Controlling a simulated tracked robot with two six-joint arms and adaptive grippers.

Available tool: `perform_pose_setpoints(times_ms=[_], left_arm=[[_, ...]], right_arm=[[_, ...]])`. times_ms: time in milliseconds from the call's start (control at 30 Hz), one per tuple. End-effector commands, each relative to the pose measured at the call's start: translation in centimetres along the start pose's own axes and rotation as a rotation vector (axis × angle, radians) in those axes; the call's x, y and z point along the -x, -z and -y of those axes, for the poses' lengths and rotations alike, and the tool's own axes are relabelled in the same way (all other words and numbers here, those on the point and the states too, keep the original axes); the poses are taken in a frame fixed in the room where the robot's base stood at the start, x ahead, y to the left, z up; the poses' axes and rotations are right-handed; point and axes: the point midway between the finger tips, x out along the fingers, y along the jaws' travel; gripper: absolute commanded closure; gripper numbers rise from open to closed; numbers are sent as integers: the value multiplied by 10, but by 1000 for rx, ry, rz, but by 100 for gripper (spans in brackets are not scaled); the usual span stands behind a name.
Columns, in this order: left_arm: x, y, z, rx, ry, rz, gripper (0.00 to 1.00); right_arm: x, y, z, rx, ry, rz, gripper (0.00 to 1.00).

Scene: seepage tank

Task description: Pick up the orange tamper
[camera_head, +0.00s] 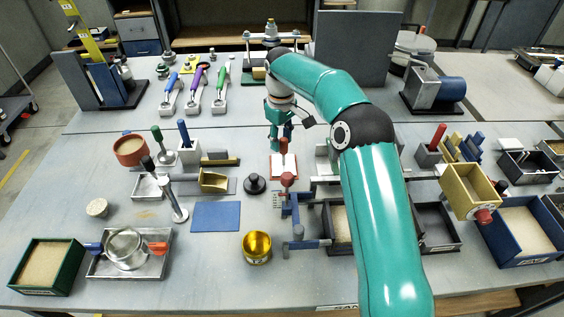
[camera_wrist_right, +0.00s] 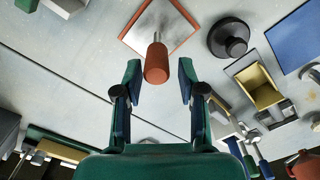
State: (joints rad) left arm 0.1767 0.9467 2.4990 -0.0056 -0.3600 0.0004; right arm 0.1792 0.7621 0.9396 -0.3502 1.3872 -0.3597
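The orange tamper has a cylindrical orange-red handle (camera_wrist_right: 156,62) on a thin stem, standing up from a pale square plate with an orange rim (camera_wrist_right: 172,22). In the head view it stands upright near the table's middle (camera_head: 283,166). My right gripper (camera_wrist_right: 160,76) is open, its two fingers spread on either side of the handle's end in the wrist view, with gaps on both sides. In the head view the right gripper (camera_head: 280,138) is right at the handle, just behind and above it. Whether the handle is fully between the fingers I cannot tell. My left gripper is not in view.
A black round knob-topped piece (camera_head: 255,184) stands left of the tamper, with a yellow scoop (camera_head: 214,180) beyond it. A red-topped tool (camera_head: 287,180) stands close in front. A blue mat (camera_head: 215,216) lies front left. Bare table lies left of the tamper's plate.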

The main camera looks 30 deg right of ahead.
Motion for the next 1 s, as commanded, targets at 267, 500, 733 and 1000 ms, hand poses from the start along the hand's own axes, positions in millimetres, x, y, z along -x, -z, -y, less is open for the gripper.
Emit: perform_pose_setpoints(times_ms=[267,500,733,1000], left_arm=[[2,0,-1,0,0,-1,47],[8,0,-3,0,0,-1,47],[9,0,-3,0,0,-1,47],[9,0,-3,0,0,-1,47]], right_arm=[[-18,-2,-2,-3,1,2,60],[-51,-4,-4,-3,2,3,60],[-63,-3,-4,-3,0,-1,60],[-62,-3,-4,-3,0,-1,83]])
